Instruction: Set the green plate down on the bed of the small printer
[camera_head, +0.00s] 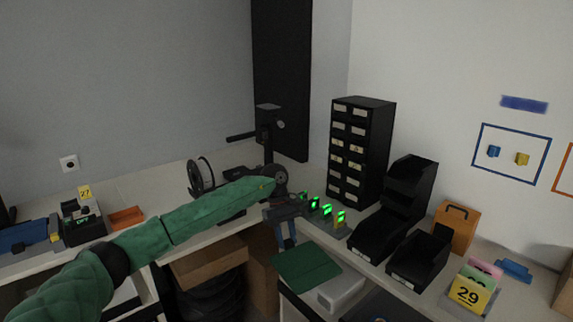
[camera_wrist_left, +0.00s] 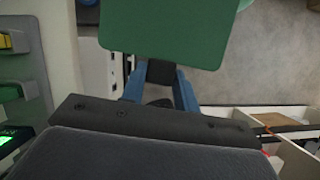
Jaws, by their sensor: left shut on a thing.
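The green plate (camera_head: 306,266) hangs in front of the table edge, over an open drawer area, in the head view. My left gripper (camera_head: 289,242) is shut on it. In the left wrist view the blue fingers of my left gripper (camera_wrist_left: 160,82) close on a dark tab at the near edge of the green plate (camera_wrist_left: 172,28). The small black printer (camera_head: 267,122) stands on the back table, apart from the plate. My left forearm crosses in front of its lower part, so I cannot make out its bed clearly. My right gripper is not in view.
A filament spool (camera_head: 201,176) stands beside the printer. A row of green-lit slots (camera_head: 327,212), black bins (camera_head: 408,195) and a drawer cabinet (camera_head: 360,150) stand right of the gripper. A white box (camera_head: 342,290) lies below the plate's right side. An orange tray (camera_head: 126,217) sits left.

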